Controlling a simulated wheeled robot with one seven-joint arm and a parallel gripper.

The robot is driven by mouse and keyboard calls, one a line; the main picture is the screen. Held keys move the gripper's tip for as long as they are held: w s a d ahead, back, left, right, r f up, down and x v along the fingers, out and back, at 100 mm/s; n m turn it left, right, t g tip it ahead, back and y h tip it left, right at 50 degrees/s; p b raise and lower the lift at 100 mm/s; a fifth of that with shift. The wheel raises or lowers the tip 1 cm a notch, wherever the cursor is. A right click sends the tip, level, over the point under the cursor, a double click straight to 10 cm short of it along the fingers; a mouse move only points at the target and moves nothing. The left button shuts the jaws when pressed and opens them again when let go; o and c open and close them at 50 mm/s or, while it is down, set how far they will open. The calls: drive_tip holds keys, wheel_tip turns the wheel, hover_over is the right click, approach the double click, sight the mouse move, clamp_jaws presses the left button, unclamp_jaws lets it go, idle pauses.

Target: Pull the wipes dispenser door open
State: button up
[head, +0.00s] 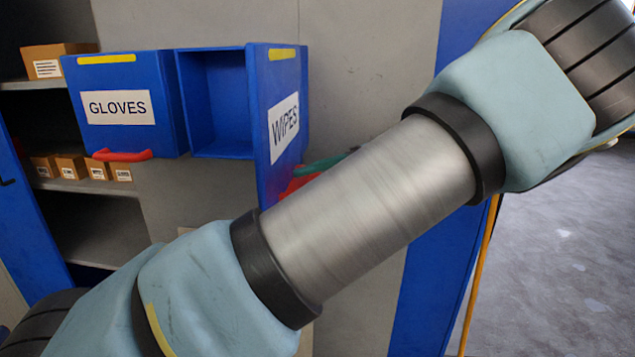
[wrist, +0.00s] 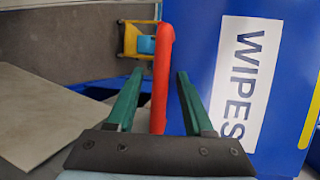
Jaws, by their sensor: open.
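The blue WIPES door (head: 276,100) stands swung outward from its dispenser box (head: 215,105), whose dark interior shows in the head view. The door face with its WIPES label also fills the right of the wrist view (wrist: 200,50). Its red handle (wrist: 160,75) lies between the two green fingers of my gripper (wrist: 158,82), with a visible gap on each side. My gripper is open around the handle. In the head view only a little of the handle (head: 290,188) and of a green finger shows; my arm hides the rest.
A closed blue GLOVES door (head: 118,105) with a red handle (head: 122,155) is left of the open box. Shelves with cardboard boxes (head: 70,165) stand farther left. Grey floor (head: 560,250) is clear at right.

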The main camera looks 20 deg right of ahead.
drive_tip(key=d+r+b, duration=0.1)
drive_tip(key=d+r, duration=0.1)
drive_tip(key=d, duration=0.8)
drive_tip(key=shift+s+d+b, duration=0.3)
drive_tip(key=shift+s+d, duration=0.05)
